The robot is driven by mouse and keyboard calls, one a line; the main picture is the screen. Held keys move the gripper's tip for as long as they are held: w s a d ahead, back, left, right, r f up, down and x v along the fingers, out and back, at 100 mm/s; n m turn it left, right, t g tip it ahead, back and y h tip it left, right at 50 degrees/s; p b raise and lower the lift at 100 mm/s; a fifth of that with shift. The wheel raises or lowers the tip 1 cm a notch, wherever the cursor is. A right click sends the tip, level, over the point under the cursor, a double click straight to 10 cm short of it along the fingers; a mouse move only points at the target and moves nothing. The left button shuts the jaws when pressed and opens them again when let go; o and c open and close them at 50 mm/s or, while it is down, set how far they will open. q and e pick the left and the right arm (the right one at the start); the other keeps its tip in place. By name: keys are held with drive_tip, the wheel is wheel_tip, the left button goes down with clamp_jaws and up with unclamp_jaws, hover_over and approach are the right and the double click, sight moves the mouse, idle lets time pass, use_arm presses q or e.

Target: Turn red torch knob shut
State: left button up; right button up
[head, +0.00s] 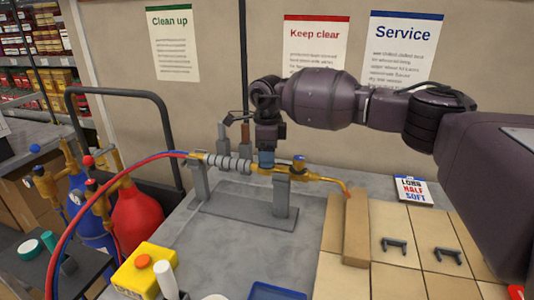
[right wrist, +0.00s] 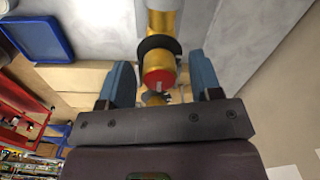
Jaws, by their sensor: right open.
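A brass torch (head: 325,180) with a grey ribbed handle (head: 228,163) lies across a grey stand (head: 250,214) on the bench, its tip pointing right. My right gripper (head: 266,160) points down at the torch body. Its blue fingers (right wrist: 162,84) are open on either side of the red knob, with a visible gap on both sides. My left gripper is out of view.
Red and blue hoses run left from the torch to gas bottles, one red (head: 137,215), on a dark cart. A yellow box (head: 146,272) and a blue tray (head: 277,291) are at the bench front. Tan boards (head: 356,230) lie under the torch tip.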

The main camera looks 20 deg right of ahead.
wheel_tip(320, 180, up, 11)
idle(0.7)
drive_tip(key=shift+f, duration=0.15)
